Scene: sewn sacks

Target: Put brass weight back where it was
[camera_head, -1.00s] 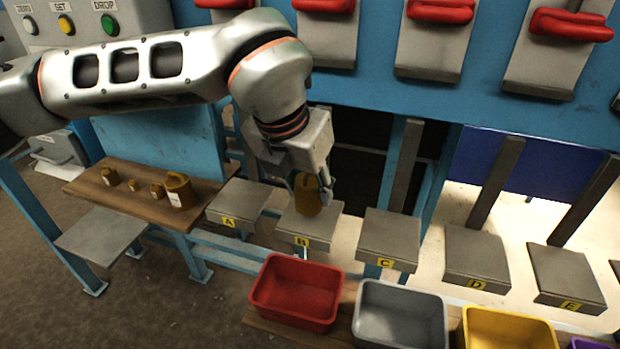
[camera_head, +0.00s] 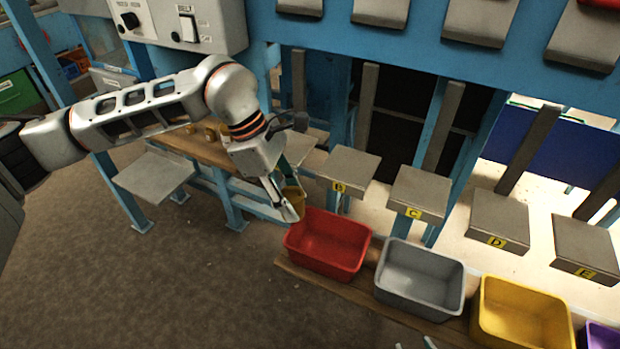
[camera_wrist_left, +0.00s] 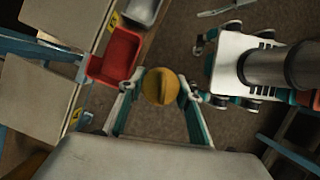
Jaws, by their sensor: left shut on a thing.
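My left gripper (camera_head: 287,205) is shut on the brass weight (camera_head: 294,194), a round brown-gold piece mostly hidden by the fingers in the head view. In the left wrist view the weight (camera_wrist_left: 161,87) sits between the two fingertips, over the floor. The gripper is left of the red bin and in front of the row of plates. The wooden shelf (camera_head: 180,141) is behind my left arm. Other brass weights (camera_head: 211,130) on it are partly hidden by the arm. Plate B (camera_head: 349,169) is bare. Tips that look like my right gripper (camera_head: 429,342) show at the bottom edge.
The red bin (camera_head: 328,243), grey bin (camera_head: 420,280) and yellow bin (camera_head: 522,312) are empty. Plates C (camera_head: 420,190), D (camera_head: 498,219) and E (camera_head: 585,248) are bare. Plate A is largely hidden behind the gripper. Open floor lies at the lower left.

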